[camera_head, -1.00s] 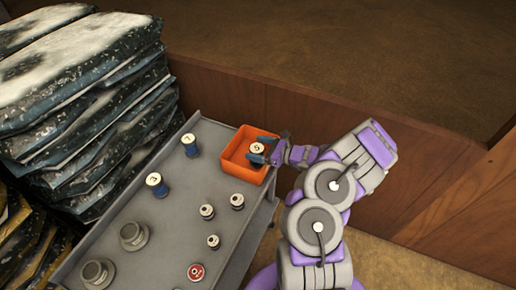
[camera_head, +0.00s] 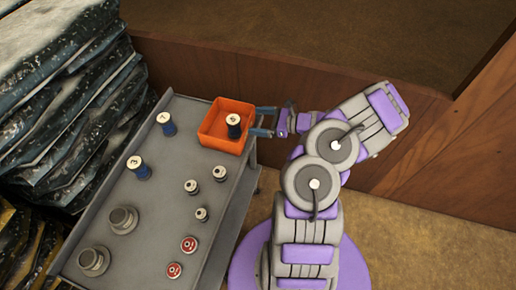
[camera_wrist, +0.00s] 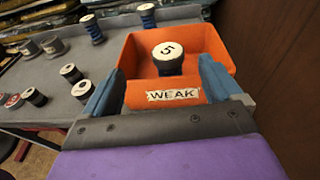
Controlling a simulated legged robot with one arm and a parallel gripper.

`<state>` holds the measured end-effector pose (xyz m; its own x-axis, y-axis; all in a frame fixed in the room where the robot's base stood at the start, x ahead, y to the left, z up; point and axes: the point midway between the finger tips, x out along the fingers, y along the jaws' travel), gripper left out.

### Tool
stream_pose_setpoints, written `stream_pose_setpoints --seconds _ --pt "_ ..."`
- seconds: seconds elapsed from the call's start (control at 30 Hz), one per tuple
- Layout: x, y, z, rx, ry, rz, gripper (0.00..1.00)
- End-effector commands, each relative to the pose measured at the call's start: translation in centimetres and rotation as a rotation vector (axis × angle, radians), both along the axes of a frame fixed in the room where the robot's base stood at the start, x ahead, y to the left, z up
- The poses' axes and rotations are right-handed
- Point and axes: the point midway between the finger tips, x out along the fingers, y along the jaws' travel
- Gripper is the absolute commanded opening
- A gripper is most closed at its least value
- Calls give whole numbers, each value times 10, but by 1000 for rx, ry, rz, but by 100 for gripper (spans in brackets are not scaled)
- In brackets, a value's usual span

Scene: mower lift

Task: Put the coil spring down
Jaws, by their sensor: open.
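The coil spring (camera_head: 233,124) is blue with a white cap. It stands upright inside the orange bin (camera_head: 207,133), towards its right side. In the wrist view the cap of the spring (camera_wrist: 168,50) reads 5, and the front wall of the bin (camera_wrist: 135,95) bears a label reading WEAK. My gripper (camera_head: 257,121) is open and empty, just right of the bin. In the wrist view its two blue fingers lie either side of the bin's near wall, apart from the spring.
The bin sits at the far end of a grey table (camera_head: 165,215). Two blue springs (camera_head: 140,168), several small dark capped pieces, two red-topped pieces (camera_head: 189,244) and two grey round parts (camera_head: 122,219) stand on it. Stacked dark slabs rise at left; a wooden wall stands behind.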

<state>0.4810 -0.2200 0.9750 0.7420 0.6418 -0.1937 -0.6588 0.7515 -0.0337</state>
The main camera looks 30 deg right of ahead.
Motion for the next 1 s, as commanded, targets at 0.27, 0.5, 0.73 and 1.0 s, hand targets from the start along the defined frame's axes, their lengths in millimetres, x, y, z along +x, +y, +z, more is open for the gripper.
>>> stream_pose_setpoints --seconds 0.27,0.5,0.73,1.0 --pt "8 123 100 -198 -185 426 92" --pt "-39 217 159 -407 -333 822 92" --pt "-108 271 190 -626 -445 1176 92" --pt "-192 287 203 -904 -525 1543 92"
